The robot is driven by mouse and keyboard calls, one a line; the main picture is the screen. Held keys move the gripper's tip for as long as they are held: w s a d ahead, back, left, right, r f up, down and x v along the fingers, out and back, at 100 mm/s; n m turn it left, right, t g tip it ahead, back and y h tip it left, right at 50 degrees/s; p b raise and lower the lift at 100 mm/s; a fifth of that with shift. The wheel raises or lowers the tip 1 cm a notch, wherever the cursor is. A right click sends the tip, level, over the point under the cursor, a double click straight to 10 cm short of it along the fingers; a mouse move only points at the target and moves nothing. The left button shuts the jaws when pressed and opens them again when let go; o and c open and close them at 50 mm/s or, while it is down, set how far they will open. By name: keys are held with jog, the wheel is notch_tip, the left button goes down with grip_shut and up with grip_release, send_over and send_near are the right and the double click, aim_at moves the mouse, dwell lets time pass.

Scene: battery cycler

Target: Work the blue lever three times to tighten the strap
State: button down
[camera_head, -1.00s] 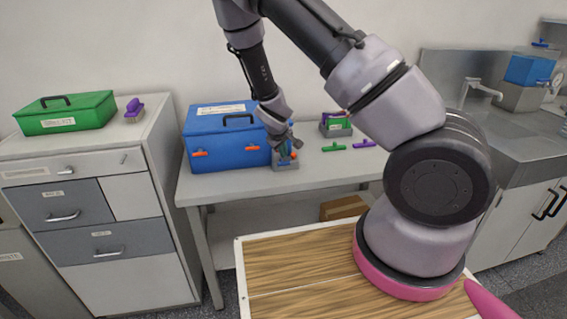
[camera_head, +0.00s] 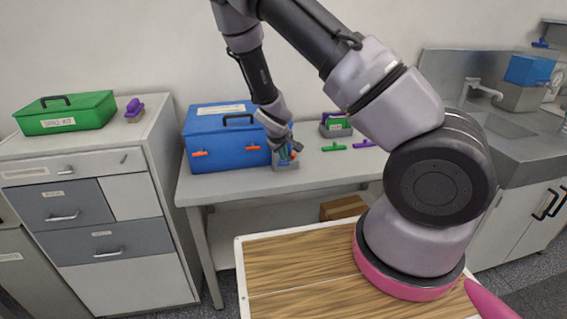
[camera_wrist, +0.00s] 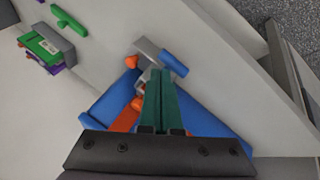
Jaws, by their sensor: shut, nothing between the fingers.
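A small grey fixture (camera_head: 286,166) with blue and orange parts stands on the bench, in front of the right end of the blue case. In the wrist view, its grey base (camera_wrist: 147,48) carries a blue bar (camera_wrist: 174,63), which looks like the lever handle. My gripper (camera_wrist: 158,72) has green fingers pressed together with nothing between them. Their tips are close to the blue bar and overlap part of the fixture; I cannot tell whether they touch it. In the head view my gripper (camera_head: 284,152) is small and partly covers the fixture. I cannot make out a strap clearly.
The large blue case (camera_head: 228,150) with orange latches stands directly left of and behind the fixture. Green (camera_head: 334,148) and purple (camera_head: 363,144) pieces lie to the right, with a small green-and-grey holder (camera_head: 335,124) behind. The bench front (camera_head: 322,168) is clear.

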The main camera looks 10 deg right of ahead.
aim_at(282, 161)
jog(key=shift+s+f, duration=0.2)
jog(key=shift+f, duration=0.45)
jog(key=shift+s+f, duration=0.15)
jog(key=shift+f, duration=0.5)
dwell(1.0)
jog(key=shift+r, duration=0.1)
dwell(0.4)
jog(key=shift+w+r, duration=0.25)
jog(key=shift+r, duration=0.6)
jog(key=shift+w+r, duration=0.25)
jog(key=shift+r, duration=0.55)
jog(key=shift+w+r, duration=0.2)
jog(key=shift+r, duration=0.6)
jog(key=shift+w+r, duration=0.2)
jog(key=shift+r, duration=0.6)
jog(key=shift+w+r, duration=0.2)
jog(key=shift+r, duration=0.6)
jog(key=r, duration=0.2)
jog(key=w+r, duration=0.1)
jog(key=shift+r, duration=0.35)
jog(key=shift+f, duration=0.1)
